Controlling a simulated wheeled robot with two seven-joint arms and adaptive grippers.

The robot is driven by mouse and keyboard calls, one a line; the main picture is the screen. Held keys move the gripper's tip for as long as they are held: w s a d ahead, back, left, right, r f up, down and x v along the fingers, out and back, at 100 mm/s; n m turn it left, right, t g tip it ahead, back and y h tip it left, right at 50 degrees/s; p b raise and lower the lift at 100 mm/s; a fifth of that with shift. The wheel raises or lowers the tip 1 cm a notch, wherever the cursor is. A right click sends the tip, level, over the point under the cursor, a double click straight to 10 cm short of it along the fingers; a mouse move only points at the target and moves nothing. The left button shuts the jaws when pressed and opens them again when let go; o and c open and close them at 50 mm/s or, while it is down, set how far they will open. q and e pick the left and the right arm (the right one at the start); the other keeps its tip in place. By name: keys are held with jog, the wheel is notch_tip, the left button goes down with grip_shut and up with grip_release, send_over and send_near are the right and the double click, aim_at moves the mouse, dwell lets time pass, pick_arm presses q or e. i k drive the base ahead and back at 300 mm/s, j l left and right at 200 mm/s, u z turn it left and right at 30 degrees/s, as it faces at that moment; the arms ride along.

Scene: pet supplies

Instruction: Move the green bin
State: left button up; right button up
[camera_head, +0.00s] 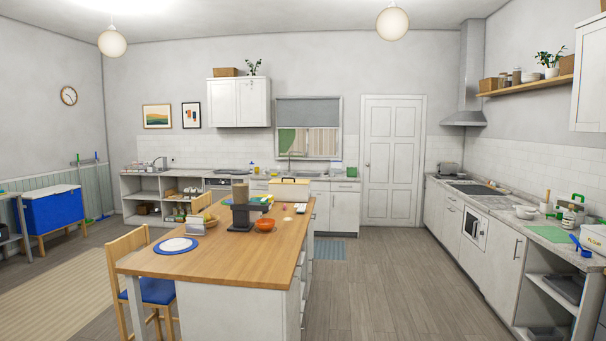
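A small green box-shaped thing (352,171) stands on the back counter, right of the sink and left of the white door. It is the only bin-like green thing I see, but it is too small to tell for sure that it is the green bin. Neither of my grippers nor my arms shows in the head view.
A wooden-topped island (225,255) stands in the middle, with a chair (150,285) at its left. The right counter (485,196) runs along the wall. The floor (400,275) between island and right counter is clear.

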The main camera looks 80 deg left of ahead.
aim_at(350, 173)
jog(key=u, duration=2.4)
jog(key=i, duration=4.55)
jog(key=i+l, duration=0.1)
jog(key=i, duration=2.9)
jog(key=i+u, duration=0.1)
jog(key=i, duration=1.45)
jog(key=i+l, duration=0.15)
jog(key=i, duration=1.35)
